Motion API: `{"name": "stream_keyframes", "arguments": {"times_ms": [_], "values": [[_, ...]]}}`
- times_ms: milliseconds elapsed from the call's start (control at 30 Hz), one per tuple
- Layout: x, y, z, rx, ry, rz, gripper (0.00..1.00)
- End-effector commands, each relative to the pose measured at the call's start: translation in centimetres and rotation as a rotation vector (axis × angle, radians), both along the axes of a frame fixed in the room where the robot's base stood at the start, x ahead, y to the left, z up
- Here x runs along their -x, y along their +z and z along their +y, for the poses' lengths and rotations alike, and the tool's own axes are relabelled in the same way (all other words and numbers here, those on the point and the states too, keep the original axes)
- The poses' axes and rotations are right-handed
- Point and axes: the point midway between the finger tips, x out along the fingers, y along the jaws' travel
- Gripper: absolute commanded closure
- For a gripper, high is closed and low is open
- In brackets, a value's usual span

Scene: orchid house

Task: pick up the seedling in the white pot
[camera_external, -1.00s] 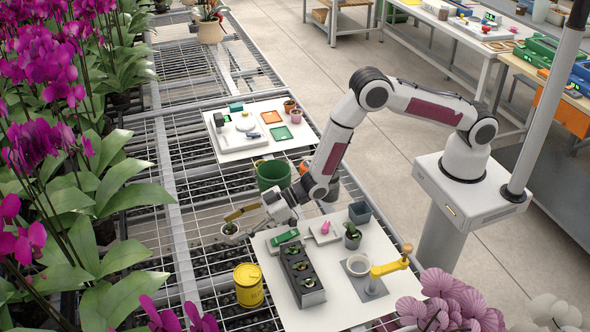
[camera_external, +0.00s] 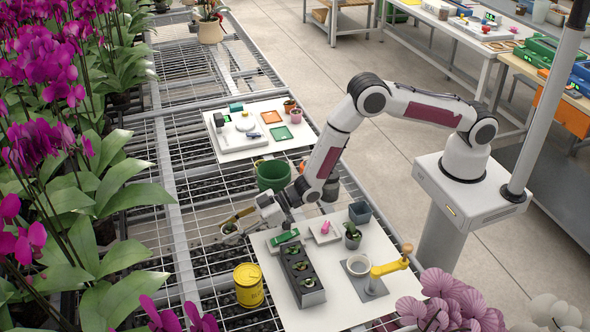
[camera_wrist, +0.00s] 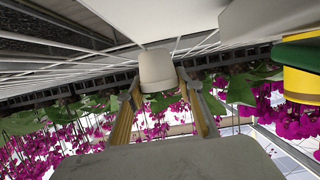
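The white pot (camera_external: 229,238) stands at the left of the near white board, over the wire bench; green leaves of the seedling (camera_external: 229,227) show at its top. In the wrist view, which looks upside down, the pot (camera_wrist: 157,68) is centred near the fingertips. My gripper (camera_external: 236,218) is at the pot in the external view. Its two yellowish fingers (camera_wrist: 159,82) are spread apart in the wrist view, one on each side of the pot. Narrow gaps seem to remain; contact is unclear.
A yellow tin (camera_external: 248,286) stands near the pot, a green bucket (camera_external: 272,176) behind. The near board (camera_external: 350,310) carries a dark seedling tray (camera_external: 302,276), a green box (camera_external: 285,237) and a yellow-handled tool (camera_external: 388,265). Orchids (camera_external: 60,150) line the left.

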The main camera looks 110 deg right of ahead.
Motion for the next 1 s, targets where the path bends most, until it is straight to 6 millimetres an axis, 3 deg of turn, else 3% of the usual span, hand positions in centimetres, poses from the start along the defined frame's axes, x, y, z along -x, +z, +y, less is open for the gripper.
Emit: {"name": "stream_keyframes", "arguments": {"times_ms": [33, 67, 567, 1000], "values": [[0.0, 0.0, 0.0, 0.000, 0.000, 0.000, 0.81], [0.0, 0.0, 0.0, 0.000, 0.000, 0.000, 0.88], [0.0, 0.5, 0.0, 0.000, 0.000, -0.002, 0.88], [0.0, 4.7, 0.0, 0.001, 0.000, -0.002, 0.88]]}}
